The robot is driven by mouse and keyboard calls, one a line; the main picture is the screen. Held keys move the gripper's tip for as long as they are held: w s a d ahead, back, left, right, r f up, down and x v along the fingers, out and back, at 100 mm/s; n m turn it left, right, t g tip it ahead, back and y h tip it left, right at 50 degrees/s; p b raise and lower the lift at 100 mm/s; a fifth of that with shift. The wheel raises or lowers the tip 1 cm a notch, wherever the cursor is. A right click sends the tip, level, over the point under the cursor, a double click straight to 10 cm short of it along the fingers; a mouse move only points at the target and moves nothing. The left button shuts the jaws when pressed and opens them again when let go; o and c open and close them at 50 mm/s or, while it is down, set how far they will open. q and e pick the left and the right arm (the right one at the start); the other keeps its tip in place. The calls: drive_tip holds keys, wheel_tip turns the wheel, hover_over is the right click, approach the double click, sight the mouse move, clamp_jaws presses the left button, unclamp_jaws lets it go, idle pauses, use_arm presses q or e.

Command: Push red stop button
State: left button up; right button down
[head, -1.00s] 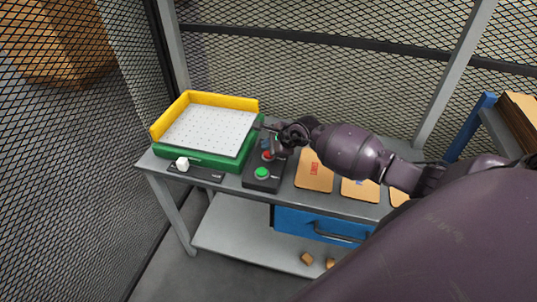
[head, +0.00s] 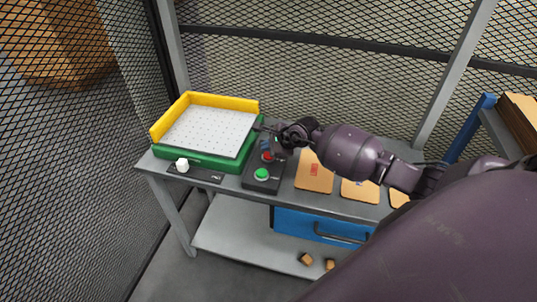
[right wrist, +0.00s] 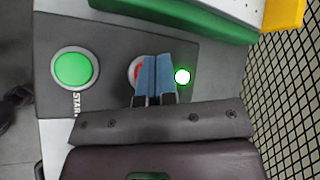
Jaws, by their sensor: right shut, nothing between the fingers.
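The red stop button (head: 268,157) is on a dark control box (head: 251,184) on the table, behind the round green start button (head: 262,174). In the right wrist view the red button (right wrist: 133,70) is mostly hidden behind my fingers, with only its left edge showing. The green button (right wrist: 74,69) is clear, with START lettering beside it. My right gripper (head: 266,147) is over the red button; its blue fingers (right wrist: 154,62) are together and empty. I cannot tell whether the fingertips touch the button. My left gripper is not in view.
A green-based tray with yellow walls (head: 203,98) stands left of the box. A white knob (head: 182,165) sits on a black strip in front of it. Brown panels (head: 314,178) lie to the right. A small white light with a green ring (right wrist: 182,77) is beside my fingers. Mesh fencing surrounds the table.

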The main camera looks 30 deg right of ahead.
idle(0.5)
drive_tip(key=shift+f+b, duration=0.35)
drive_tip(key=shift+f, duration=0.15)
